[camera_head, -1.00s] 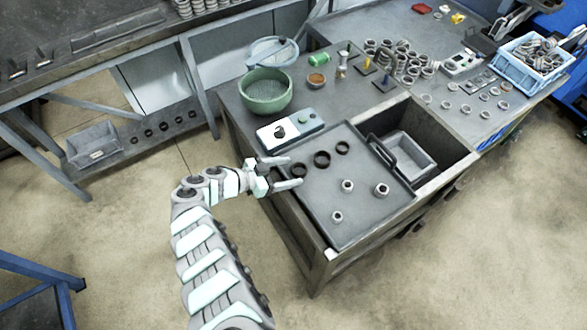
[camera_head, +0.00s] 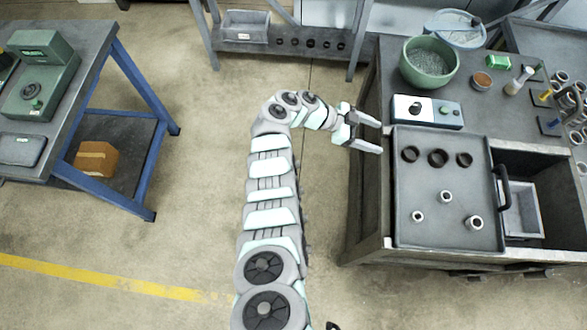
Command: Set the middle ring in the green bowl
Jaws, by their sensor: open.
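Three dark rings lie in a row near the back of a grey tray (camera_head: 450,232): a left ring (camera_head: 410,154), the middle ring (camera_head: 437,158) and a right ring (camera_head: 464,160). The green bowl (camera_head: 429,64) stands on the bench behind the tray, past a control box. My gripper (camera_head: 381,136) is open and empty, just left of the tray's back left corner. Its fingers point right, toward the row of rings, and appear apart from them.
Several small light metal rings (camera_head: 446,196) lie on the tray's front half. A control box (camera_head: 427,112) sits between tray and bowl. A dark handle (camera_head: 503,187) and a grey bin (camera_head: 522,208) are at the right. A green block (camera_head: 497,62) and a brown-filled cup (camera_head: 482,81) stand right of the bowl.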

